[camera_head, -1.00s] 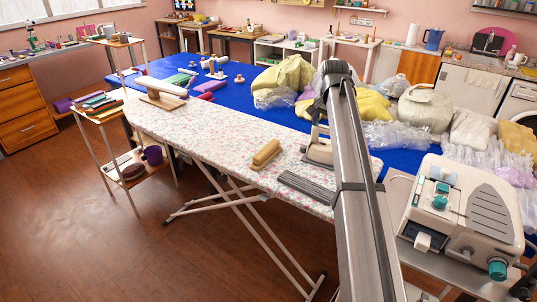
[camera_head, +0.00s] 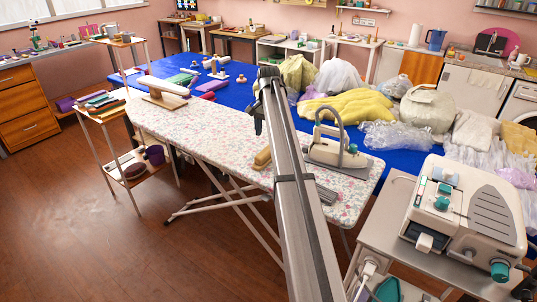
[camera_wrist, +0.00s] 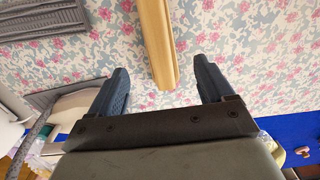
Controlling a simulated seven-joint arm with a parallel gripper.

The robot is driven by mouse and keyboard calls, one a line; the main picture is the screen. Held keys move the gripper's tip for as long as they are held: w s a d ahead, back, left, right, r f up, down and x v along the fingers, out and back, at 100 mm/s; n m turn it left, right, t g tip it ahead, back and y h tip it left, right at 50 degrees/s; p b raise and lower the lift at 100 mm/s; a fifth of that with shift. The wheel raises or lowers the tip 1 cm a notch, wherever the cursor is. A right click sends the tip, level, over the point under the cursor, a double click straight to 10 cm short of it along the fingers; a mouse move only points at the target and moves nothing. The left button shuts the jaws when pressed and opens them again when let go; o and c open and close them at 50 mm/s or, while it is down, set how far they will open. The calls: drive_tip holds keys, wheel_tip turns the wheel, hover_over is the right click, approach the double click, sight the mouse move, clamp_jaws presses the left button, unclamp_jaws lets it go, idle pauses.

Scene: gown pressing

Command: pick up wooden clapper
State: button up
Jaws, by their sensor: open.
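The wooden clapper (camera_head: 262,158) is a tan wooden block lying on the floral ironing board (camera_head: 215,125). In the head view my arm hides most of it. In the wrist view the clapper (camera_wrist: 155,40) runs down from the top edge, and its near end appears between the two fingers. My gripper (camera_wrist: 161,72) is open and empty, with one finger on each side of the clapper's line. I cannot tell its exact height above the board. In the head view the gripper end (camera_head: 258,112) is partly hidden by my arm.
A steam iron (camera_head: 338,148) stands on the board right of the clapper. A grey ribbed piece (camera_head: 326,194) lies in front of it. A small sleeve board (camera_head: 163,90) stands at the board's left end. Wrapped garments (camera_head: 350,105) cover the blue table (camera_head: 235,88) behind.

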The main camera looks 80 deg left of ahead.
sight(268, 148)
drive_tip(key=shift+s+d+f, duration=0.1)
drive_tip(key=shift+f, duration=3.9)
drive_tip(key=c, duration=1.3)
drive_tip(key=shift+r, duration=0.1)
wheel_tip(268, 148, up, 18)
drive_tip(key=shift+f, duration=0.1)
